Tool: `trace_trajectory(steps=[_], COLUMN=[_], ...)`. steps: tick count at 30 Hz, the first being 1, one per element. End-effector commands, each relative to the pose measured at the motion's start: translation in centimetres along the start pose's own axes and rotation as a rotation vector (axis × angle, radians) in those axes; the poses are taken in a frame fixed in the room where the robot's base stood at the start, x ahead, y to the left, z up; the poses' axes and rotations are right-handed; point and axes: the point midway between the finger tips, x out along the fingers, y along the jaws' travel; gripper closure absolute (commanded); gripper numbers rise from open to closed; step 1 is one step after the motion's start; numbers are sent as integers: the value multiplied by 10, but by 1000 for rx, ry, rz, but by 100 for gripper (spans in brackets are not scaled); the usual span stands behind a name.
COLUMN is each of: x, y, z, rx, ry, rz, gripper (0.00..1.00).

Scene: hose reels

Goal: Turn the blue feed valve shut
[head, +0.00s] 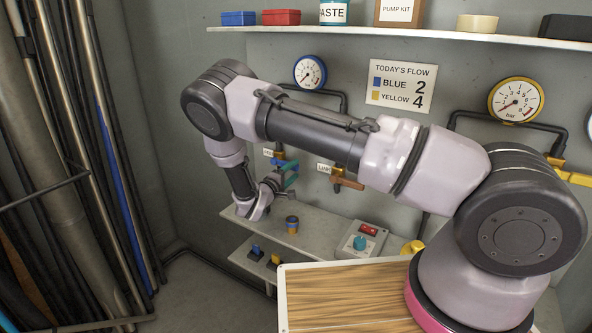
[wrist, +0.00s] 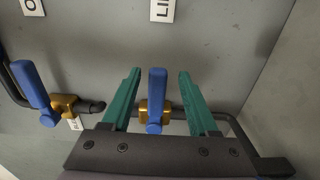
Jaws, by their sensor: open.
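In the wrist view, a blue lever handle (wrist: 156,100) on a brass valve body stands between my two green fingers. My gripper (wrist: 159,75) is open, with a gap visible on each side of the handle. A second blue lever (wrist: 32,88) on a brass body sits to the left, outside the fingers. In the head view, my gripper (head: 290,174) is at the wall by a brass valve (head: 279,154), largely hidden by the fingers. The labels are cut off or too small to tell which lever is the feed valve.
Below is a grey shelf (head: 315,232) with a knob and a control box (head: 360,242). Dark pipes run along the wall. A flow sign (head: 402,86) hangs between two gauges. Long poles stand at left.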

Motion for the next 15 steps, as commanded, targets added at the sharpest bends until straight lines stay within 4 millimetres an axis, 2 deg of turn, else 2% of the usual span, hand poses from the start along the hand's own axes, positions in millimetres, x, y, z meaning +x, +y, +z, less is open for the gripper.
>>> trace_trajectory(steps=[3, 9, 15], x=[-27, -64, -83], y=[0, 0, 0], z=[-2, -1, 0], rx=[1, 1, 2], ry=[5, 3, 0], rz=[0, 0, 0], gripper=[40, 40, 40])
